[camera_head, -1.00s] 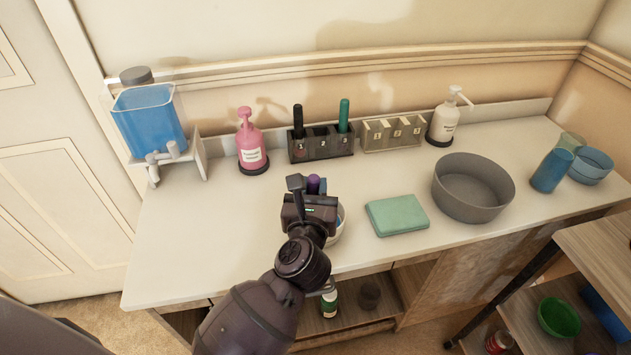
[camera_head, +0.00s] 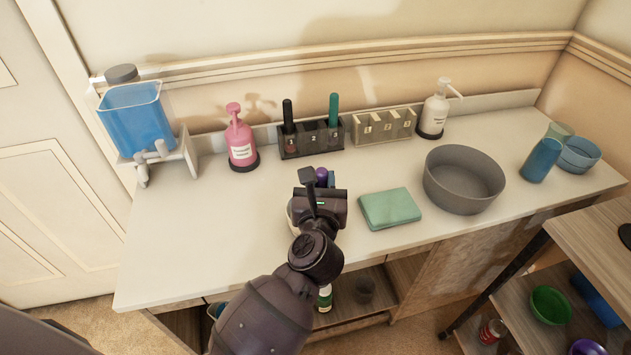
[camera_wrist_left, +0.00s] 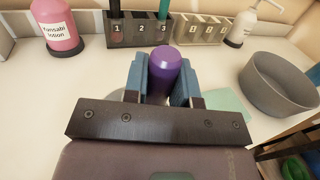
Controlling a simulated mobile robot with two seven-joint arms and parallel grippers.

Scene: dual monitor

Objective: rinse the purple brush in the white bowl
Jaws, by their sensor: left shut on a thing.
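My left gripper (camera_head: 325,180) is over the front middle of the counter, shut on the purple brush (camera_head: 321,176). In the left wrist view the brush's purple rounded end (camera_wrist_left: 164,60) stands up between the two blue-grey fingers (camera_wrist_left: 160,80). The brush's lower part is hidden by my gripper. The white bowl (camera_head: 291,217) is mostly hidden behind my left gripper and wrist; only a bit of its left rim shows. The brush is above or in the bowl; I cannot tell which. My right gripper is not in view.
A green folded cloth (camera_head: 390,208) lies right of my gripper, with a grey basin (camera_head: 464,180) beyond it. A dark numbered holder (camera_head: 312,140) with two brushes, a beige holder (camera_head: 384,126), a pink bottle (camera_head: 240,140) and a blue dispenser (camera_head: 138,118) stand behind. The left counter is clear.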

